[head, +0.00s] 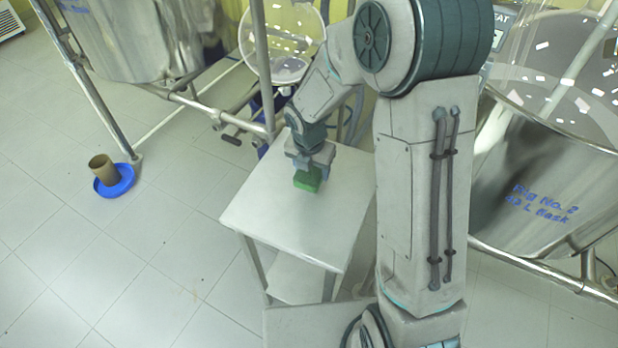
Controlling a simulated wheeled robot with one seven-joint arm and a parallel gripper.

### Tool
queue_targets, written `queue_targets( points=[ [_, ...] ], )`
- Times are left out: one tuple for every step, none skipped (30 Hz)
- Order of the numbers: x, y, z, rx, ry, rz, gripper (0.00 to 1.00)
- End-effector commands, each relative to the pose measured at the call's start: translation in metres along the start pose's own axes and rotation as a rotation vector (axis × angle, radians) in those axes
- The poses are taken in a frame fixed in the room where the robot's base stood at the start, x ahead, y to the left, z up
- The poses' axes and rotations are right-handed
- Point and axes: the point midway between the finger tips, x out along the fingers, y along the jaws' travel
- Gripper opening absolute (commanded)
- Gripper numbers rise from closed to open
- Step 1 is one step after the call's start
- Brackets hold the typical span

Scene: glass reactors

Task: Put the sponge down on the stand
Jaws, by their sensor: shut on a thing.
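The sponge (308,181) is a small green block below my gripper (312,172), which is shut on it. The stand (285,228) is a light grey table with a flat top and a lower shelf. My gripper points down over the middle to back part of the stand's top. The sponge is at or very near the surface; I cannot tell whether it touches. My arm hides the right side of the stand.
A steel flask vessel (545,190) in a pipe frame stands at the right. Metal frame pipes (270,90) rise behind the stand. A blue dish (114,181) with a brown cup (102,168) lies on the floor at left. The front of the stand's top is bare.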

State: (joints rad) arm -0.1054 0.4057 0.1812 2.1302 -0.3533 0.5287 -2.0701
Motion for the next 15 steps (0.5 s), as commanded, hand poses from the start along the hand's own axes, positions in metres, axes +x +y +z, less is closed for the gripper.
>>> queue_targets(
  points=[
    [0.003, 0.005, 0.000, -0.001, 0.001, -0.001, 0.37],
    [0.004, 0.006, 0.000, -0.001, 0.000, -0.001, 0.37],
    [0.005, 0.008, 0.001, 0.000, 0.000, -0.001, 0.37],
    [0.006, 0.009, 0.001, 0.000, 0.000, -0.001, 0.37],
    [0.009, 0.009, 0.000, 0.000, 0.001, -0.002, 0.37],
    [0.013, 0.010, -0.001, -0.001, 0.002, -0.003, 0.37],
    [0.017, 0.010, -0.002, -0.001, 0.003, -0.003, 0.37],
    [0.022, 0.009, -0.002, -0.001, 0.002, -0.003, 0.37],
    [0.029, 0.009, -0.004, -0.001, 0.003, -0.005, 0.37],
    [0.033, 0.009, -0.004, -0.001, 0.003, -0.004, 0.37],
    [0.036, 0.009, -0.005, -0.001, 0.003, -0.004, 0.37],
    [0.041, 0.009, -0.005, 0.000, 0.002, -0.004, 0.37],
    [0.043, 0.009, -0.005, 0.000, 0.002, -0.003, 0.37],
    [0.044, 0.009, -0.006, -0.001, 0.001, -0.002, 0.37],
    [0.046, 0.009, -0.006, 0.000, 0.001, -0.002, 0.37]
  ],
)
